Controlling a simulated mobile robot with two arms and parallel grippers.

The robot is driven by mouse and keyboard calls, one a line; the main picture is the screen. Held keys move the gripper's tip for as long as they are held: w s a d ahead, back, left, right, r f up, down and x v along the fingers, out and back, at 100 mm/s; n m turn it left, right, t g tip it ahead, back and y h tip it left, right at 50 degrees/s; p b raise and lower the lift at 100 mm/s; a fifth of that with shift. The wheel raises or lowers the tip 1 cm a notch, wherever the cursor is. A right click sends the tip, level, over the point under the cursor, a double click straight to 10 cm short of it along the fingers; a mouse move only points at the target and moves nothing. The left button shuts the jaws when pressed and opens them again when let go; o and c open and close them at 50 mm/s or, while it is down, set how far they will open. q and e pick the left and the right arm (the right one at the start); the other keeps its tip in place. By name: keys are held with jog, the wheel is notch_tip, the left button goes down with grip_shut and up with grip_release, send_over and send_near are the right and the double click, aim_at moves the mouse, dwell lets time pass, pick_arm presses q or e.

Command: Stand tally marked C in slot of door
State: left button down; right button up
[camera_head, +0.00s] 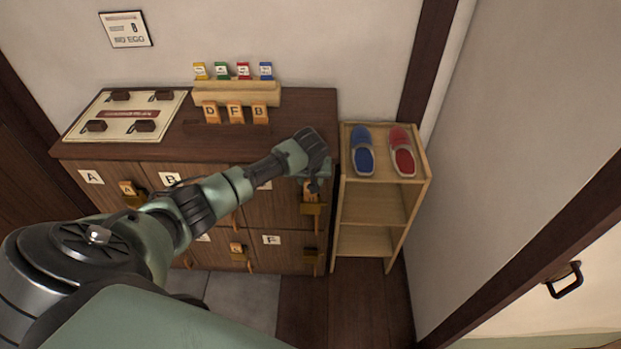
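My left arm reaches across the cabinet, and its gripper (313,186) points down at the front of the upper right door (285,207). A wooden tally (309,194) stands just at the fingertips, above a brass lock (312,209) on that door. Its letter is too small to read, and I cannot tell whether the fingers are closed on it. The door's label (265,185) is mostly hidden by my arm. Tallies D (210,112), F (235,113) and B (260,112) stand on the cabinet top. My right gripper is not in view.
Other tallies show at the door marked A (128,188) and at a lower door (236,248). A wooden rack (240,94) holds coloured tags. A board (150,100) lies at the left. A shelf (383,205) with blue and red slippers stands close at the right.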

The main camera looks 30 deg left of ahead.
aim_at(310, 202)
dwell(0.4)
pick_arm(q)
jog(key=shift+f, duration=0.55)
jog(key=shift+f+b, duration=0.45)
jog(key=shift+f, duration=0.4)
jog(key=shift+f, duration=0.55)
